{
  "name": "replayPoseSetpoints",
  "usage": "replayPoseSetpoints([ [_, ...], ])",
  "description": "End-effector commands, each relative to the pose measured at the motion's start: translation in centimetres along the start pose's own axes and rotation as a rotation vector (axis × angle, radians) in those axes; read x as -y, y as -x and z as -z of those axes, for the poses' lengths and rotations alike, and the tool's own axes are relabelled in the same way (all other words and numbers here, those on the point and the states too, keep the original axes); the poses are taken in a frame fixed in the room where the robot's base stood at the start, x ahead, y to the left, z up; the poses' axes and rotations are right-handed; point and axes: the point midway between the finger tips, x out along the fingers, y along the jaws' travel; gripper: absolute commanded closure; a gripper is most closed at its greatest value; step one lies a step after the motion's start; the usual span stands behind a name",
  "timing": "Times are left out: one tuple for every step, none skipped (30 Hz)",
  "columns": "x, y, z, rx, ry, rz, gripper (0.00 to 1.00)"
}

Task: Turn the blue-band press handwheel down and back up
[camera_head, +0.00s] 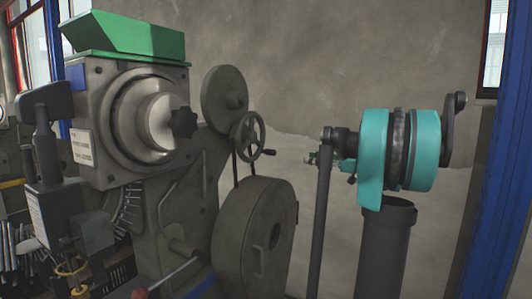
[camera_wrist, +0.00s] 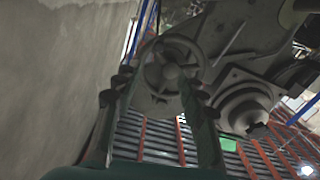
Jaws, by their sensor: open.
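The press is a grey machine (camera_head: 190,205) on the left of the head view. Its small spoked handwheel (camera_head: 247,137), with a dark side handle (camera_head: 268,152), stands out on its right side. A blue strip shows low on the press at the picture's bottom edge; I cannot tell whether it is the blue band. In the wrist view my gripper (camera_wrist: 155,82) is open, its two dark green fingers apart. The handwheel (camera_wrist: 170,70) appears beyond and between the fingertips, nearer the right one. I cannot tell whether they touch.
A larger grey disc (camera_head: 225,94) stands behind the handwheel, and a big round guard (camera_head: 252,240) is below it. A green hopper (camera_head: 128,37) tops the press. A bare wall (camera_head: 330,60) stands behind. A blue post (camera_head: 500,180) is at the far right.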

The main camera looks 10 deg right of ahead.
Motion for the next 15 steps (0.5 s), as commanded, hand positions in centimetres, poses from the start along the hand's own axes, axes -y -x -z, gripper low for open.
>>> replayPoseSetpoints([
  [-0.2, 0.0, 0.2, -0.007, 0.008, -0.002, 0.59],
  [-0.2, -0.2, 0.3, -0.009, 0.01, -0.001, 0.59],
  [-0.2, -0.5, 0.3, -0.01, 0.011, 0.0, 0.59],
  [-0.2, -0.9, 0.3, -0.01, 0.011, 0.001, 0.59],
  [-0.1, -1.3, 0.3, -0.01, 0.011, 0.001, 0.59],
  [-0.1, -1.9, 0.3, -0.009, 0.01, 0.001, 0.59],
  [-0.1, -2.4, 0.3, -0.009, 0.01, 0.002, 0.59],
  [-0.1, -2.9, 0.3, -0.009, 0.01, 0.003, 0.59],
  [-0.1, -3.7, 0.3, -0.009, 0.01, 0.002, 0.59],
  [-0.1, -4.3, 0.3, -0.009, 0.009, 0.003, 0.59],
  [-0.1, -4.9, 0.3, -0.009, 0.009, 0.003, 0.59],
  [0.0, -5.8, 0.3, -0.008, 0.009, 0.003, 0.59],
  [0.0, -6.4, 0.3, -0.008, 0.009, 0.003, 0.59],
  [-0.1, -6.9, 0.3, -0.008, 0.009, 0.002, 0.59],
  [0.0, -7.8, 0.3, -0.008, 0.009, 0.003, 0.59],
])
